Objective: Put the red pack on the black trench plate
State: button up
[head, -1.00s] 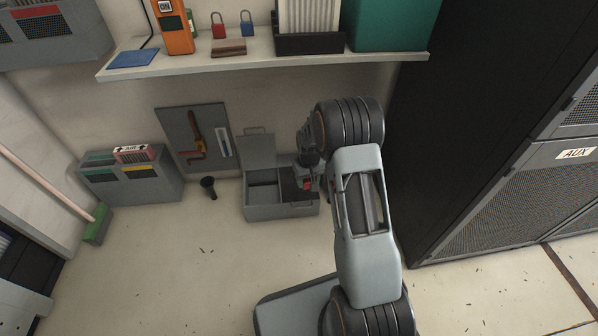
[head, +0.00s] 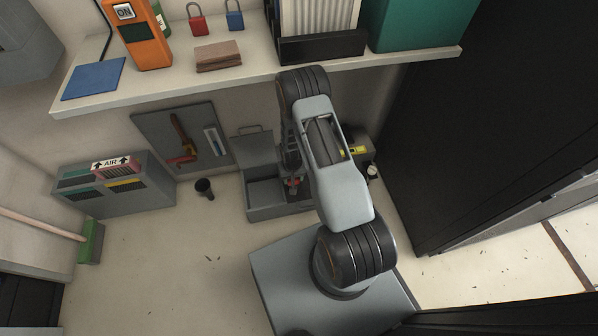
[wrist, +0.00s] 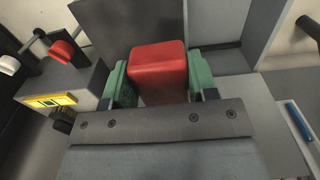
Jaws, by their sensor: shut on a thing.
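The red pack (wrist: 158,70) is clamped between the green pads of my gripper (wrist: 160,84) in the wrist view. Behind it is the grey toolbox (wrist: 222,60), lid open. Whether the pack is clear of the box cannot be told. I cannot pick out a black trench plate in either view.
A black device with a yellow label (head: 354,151) stands right of the toolbox. A dark flashlight (head: 205,188) is on the floor at its left. A shelf (head: 180,88) overhangs the area. A black rack (head: 440,150) stands at right. The floor at front left (head: 150,270) is clear.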

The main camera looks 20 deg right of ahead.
jog(key=w+d+f+b, duration=0.1)
jog(key=w+d+f, duration=0.1)
jog(key=f, duration=0.1)
jog(key=w+d+f+b, duration=0.2)
jog(key=w+d+f, duration=0.1)
jog(key=shift+d, duration=0.25)
jog(key=shift+w+d+f+b, duration=0.4)
jog(key=shift+f+b, duration=0.15)
jog(key=shift+f, duration=0.15)
jog(key=shift+w+d+f+b, duration=0.15)
jog(key=shift+f+b, duration=0.9)
jog(key=shift+f, duration=0.6)
jog(key=shift+f, duration=0.2)
jog(key=o, duration=1)
notch_tip(320, 180, up, 12)
jog(key=p, duration=0.5)
jog(key=shift+r, duration=0.2)
